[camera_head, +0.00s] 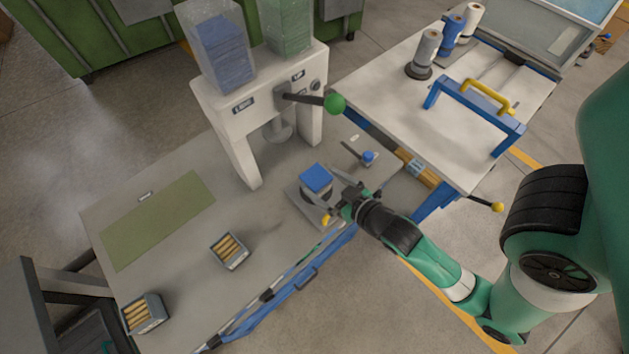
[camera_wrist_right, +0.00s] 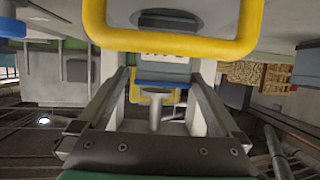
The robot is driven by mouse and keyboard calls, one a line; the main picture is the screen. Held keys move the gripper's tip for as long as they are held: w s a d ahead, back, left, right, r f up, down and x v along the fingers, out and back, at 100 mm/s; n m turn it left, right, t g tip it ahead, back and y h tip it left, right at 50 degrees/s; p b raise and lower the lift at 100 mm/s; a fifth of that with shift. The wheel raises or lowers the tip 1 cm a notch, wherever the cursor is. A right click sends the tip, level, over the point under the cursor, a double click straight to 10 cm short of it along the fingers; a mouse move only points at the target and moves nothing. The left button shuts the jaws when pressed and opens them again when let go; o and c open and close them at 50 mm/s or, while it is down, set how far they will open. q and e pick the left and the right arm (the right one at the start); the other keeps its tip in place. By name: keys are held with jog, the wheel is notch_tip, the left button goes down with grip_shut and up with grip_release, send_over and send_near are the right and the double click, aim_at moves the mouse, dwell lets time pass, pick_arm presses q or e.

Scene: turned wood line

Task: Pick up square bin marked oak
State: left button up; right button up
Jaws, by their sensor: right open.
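Two small grey square bins with light wooden pieces in them stand on the grey table in the head view. One bin (camera_head: 239,264) is near the table's middle front and the other (camera_head: 152,325) is at its front left corner. I cannot read an oak mark on either. My right gripper (camera_head: 337,205) is open at the table's right front, beside a blue square block (camera_head: 316,178) on a grey stand. It is well to the right of both bins. In the right wrist view its fingers (camera_wrist_right: 160,80) are apart, with a yellow loop beyond them. My left gripper is not in view.
A white press (camera_head: 262,98) with a green-knobbed lever (camera_head: 335,103) stands behind the right gripper. A green mat (camera_head: 160,215) lies at the left. A second table (camera_head: 390,90) at the right carries spools and a blue frame. The table around the middle bin is clear.

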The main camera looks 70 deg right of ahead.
aim_at(309, 175)
jog(key=shift+x, duration=0.75)
jog(key=b+x, duration=0.1)
jog(key=x, duration=0.4)
jog(key=shift+w+a+f+b, duration=0.1)
jog(key=shift+a+f+b, duration=0.05)
jog(key=shift+f+b, duration=0.2)
jog(key=shift+r, duration=0.1)
jog(key=c, duration=1.4)
jog(key=shift+r, duration=0.1)
